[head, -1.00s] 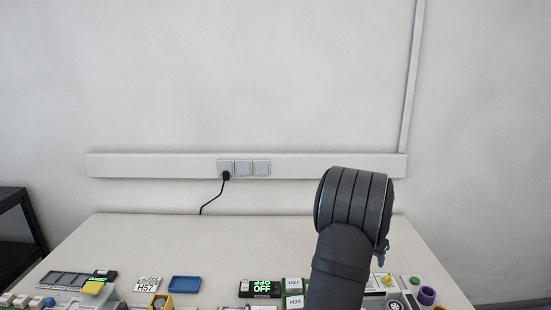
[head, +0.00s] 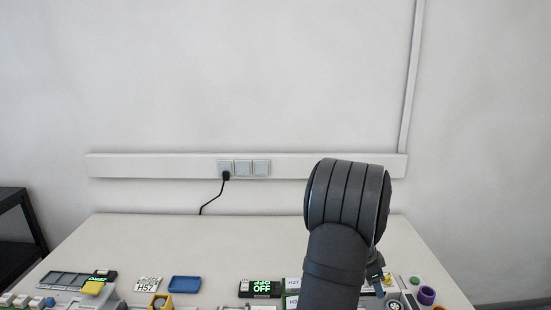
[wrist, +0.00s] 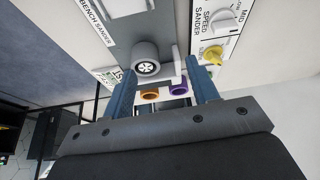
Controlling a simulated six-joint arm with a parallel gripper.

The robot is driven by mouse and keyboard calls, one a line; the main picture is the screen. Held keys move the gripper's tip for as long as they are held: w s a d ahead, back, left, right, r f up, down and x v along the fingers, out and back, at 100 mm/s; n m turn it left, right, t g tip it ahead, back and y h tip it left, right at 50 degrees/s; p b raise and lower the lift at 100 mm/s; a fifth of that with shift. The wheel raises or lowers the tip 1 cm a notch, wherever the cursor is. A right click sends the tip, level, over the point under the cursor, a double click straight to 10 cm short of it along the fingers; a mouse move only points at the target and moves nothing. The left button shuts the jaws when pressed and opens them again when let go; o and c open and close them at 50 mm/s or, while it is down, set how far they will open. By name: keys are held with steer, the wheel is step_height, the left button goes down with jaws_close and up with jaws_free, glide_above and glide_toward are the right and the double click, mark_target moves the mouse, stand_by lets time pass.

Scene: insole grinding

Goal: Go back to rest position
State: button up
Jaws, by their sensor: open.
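My gripper (wrist: 160,68) shows in the wrist view as two blue fingers spread apart with a clear gap between them. Nothing is held in that gap. Behind the fingers is a grey unit labelled "BENCH SANDER" (wrist: 92,20) with a round grey wheel (wrist: 146,62). In the head view my dark arm rises at the right of the table and hides most of the gripper; only a small part of its end shows (head: 376,272).
An orange ring (wrist: 149,93) and a purple ring (wrist: 178,89) sit past the fingers. A panel marked "SPEED SANDER" (wrist: 217,20) has a yellow knob (wrist: 212,54). A blue tray (head: 185,284) and an OFF display (head: 262,288) stand along the table's front. The table's rear (head: 200,230) is clear.

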steer(key=s+a+m+g+y, duration=0.1)
steer(key=s+a+m+g, duration=0.1)
steer(key=s+m, duration=0.7)
steer(key=s+f+g, duration=0.1)
steer(key=s, duration=0.3)
steer(key=shift+a+m+g, duration=0.3)
steer(key=shift+m, duration=0.1)
steer(key=shift+o, duration=0.3)
steer(key=shift+s, duration=0.1)
steer(key=o, duration=0.7)
steer(key=shift+o, duration=1.3)
steer(key=shift+r, duration=0.1)
steer(key=w+a+r+n+t+y, duration=0.2)
steer(key=w+a+r+n+t, duration=0.15)
steer(key=w+r+n, duration=0.8)
steer(key=w+a+r+n+t+y, duration=0.2)
steer(key=w+a+r+n, duration=0.3)
steer(key=n, duration=1.1)
steer(key=w+d+x, duration=0.1)
steer(key=x, duration=0.8)
steer(key=shift+w+d, duration=0.25)
steer(key=shift+d, duration=0.15)
steer(key=shift+m, duration=0.25)
